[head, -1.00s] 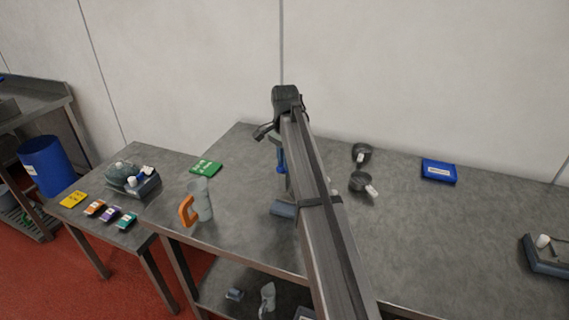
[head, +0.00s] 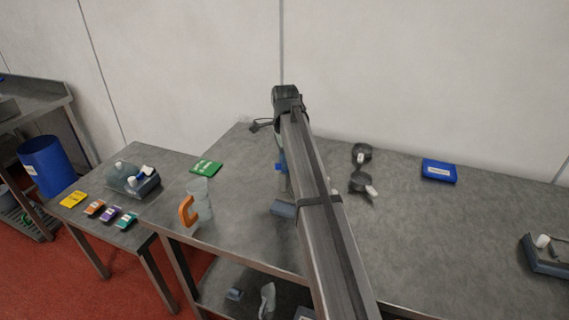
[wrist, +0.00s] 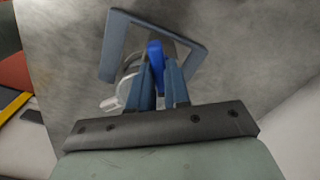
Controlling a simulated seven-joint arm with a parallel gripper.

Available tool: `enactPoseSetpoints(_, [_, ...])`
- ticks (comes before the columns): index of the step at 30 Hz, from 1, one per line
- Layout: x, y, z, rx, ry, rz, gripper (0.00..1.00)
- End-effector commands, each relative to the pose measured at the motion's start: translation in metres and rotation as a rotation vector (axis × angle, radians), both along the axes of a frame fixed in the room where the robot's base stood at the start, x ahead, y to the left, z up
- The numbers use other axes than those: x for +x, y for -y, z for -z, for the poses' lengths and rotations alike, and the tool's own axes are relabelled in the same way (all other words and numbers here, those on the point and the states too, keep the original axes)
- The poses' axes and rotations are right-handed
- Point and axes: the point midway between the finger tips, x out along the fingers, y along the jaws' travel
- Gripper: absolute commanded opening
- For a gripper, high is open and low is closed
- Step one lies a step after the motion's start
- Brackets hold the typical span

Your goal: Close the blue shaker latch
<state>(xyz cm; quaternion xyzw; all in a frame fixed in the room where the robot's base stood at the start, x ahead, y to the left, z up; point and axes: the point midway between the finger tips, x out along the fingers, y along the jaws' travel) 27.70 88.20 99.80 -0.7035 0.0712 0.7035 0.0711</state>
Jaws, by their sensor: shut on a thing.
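The blue shaker latch (wrist: 155,52) is a bright blue lever in the wrist view, between the two blue-grey fingers of my gripper (wrist: 159,66), which is shut on it. A grey-blue rectangular frame (wrist: 119,38) surrounds this spot, with a pale round part (wrist: 128,88) of the shaker beside the left finger. In the head view a small blue piece of the latch (head: 280,167) shows left of my arm. My arm hides most of the shaker and the fingertips there.
A clear jug with an orange handle (head: 188,211) and a green packet (head: 207,168) stand left of the shaker.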

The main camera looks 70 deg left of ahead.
Motion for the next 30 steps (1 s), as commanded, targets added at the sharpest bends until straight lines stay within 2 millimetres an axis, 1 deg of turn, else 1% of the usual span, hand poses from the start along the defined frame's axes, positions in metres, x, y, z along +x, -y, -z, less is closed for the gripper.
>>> enactPoseSetpoints(3, [0.0002, 0.0001, -0.0002, 0.000, 0.000, 0.078, 0.00])
enactPoseSetpoints(8, [0.0002, 0.0001, -0.0002, 0.000, 0.000, 0.135, 0.00])
enactPoseSetpoints(15, [0.0002, 0.0000, -0.0002, 0.000, 0.000, 0.298, 0.00])
enactPoseSetpoints(20, [0.0002, 0.0000, -0.0002, 0.000, 0.000, 0.355, 0.00])
enactPoseSetpoints(27, [0.0002, 0.0000, -0.0002, 0.000, 0.001, 0.518, 0.00])
enactPoseSetpoints(30, [0.0002, 0.0000, -0.0002, 0.000, 0.001, 0.553, 0.00])
